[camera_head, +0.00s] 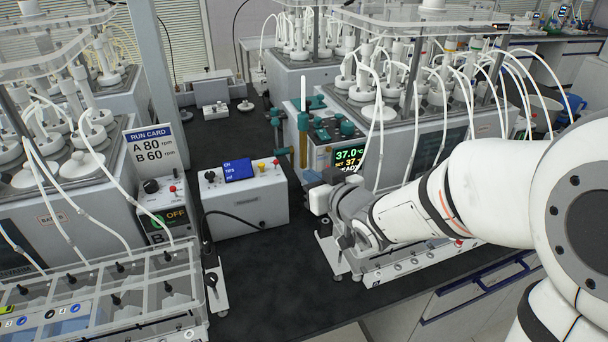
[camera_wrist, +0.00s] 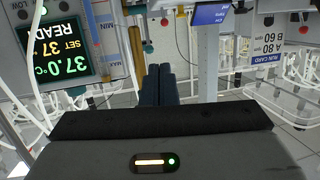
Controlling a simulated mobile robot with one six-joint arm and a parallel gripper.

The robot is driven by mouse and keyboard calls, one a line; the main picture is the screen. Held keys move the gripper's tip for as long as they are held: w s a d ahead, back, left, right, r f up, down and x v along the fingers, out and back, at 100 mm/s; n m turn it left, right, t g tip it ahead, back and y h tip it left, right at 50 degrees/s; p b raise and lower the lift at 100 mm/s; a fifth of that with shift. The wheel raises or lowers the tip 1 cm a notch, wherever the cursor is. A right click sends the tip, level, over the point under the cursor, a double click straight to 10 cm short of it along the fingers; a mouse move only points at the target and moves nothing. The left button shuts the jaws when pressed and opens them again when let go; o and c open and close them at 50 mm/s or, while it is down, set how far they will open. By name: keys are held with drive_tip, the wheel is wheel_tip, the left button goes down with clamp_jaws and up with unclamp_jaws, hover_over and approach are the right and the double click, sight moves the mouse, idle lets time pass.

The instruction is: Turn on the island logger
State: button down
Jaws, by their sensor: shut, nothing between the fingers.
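The logger is most likely the white box (camera_head: 245,203) on the dark bench between the reactors, in the middle of the head view. In the wrist view, upside down, the blue screen (camera_wrist: 210,14) shows at the top. My gripper (camera_head: 312,178) is just right of the box, apart from it. In the wrist view its dark blue fingers (camera_wrist: 158,70) are together and empty.
A reactor controller with a green "37.0" display (camera_head: 349,156) stands close behind my gripper, with tubes around it. Dark bench in front of the box is mostly clear.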

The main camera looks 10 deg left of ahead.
drive_tip(key=s+d+f+m+g+h, duration=0.1)
drive_tip(key=s+d+m+h, duration=0.2)
drive_tip(key=d, duration=0.6)
drive_tip(key=s+d+f+m+g+h, duration=0.1)
drive_tip(key=d+m+h, duration=0.1)
drive_tip(key=d+h, duration=0.55)
drive_tip(key=s+d+f+m+g, duration=0.1)
drive_tip(key=s+d+g, duration=0.2)
drive_tip(key=s, duration=0.5)
drive_tip(key=s+d+m+g, duration=0.2)
drive_tip(key=s+d, duration=0.3)
drive_tip(key=s, duration=0.3)
drive_tip(key=shift+s+d+f+g, duration=0.25)
drive_tip(key=shift+d+f+g, duration=0.15)
drive_tip(key=shift+g, duration=0.5)
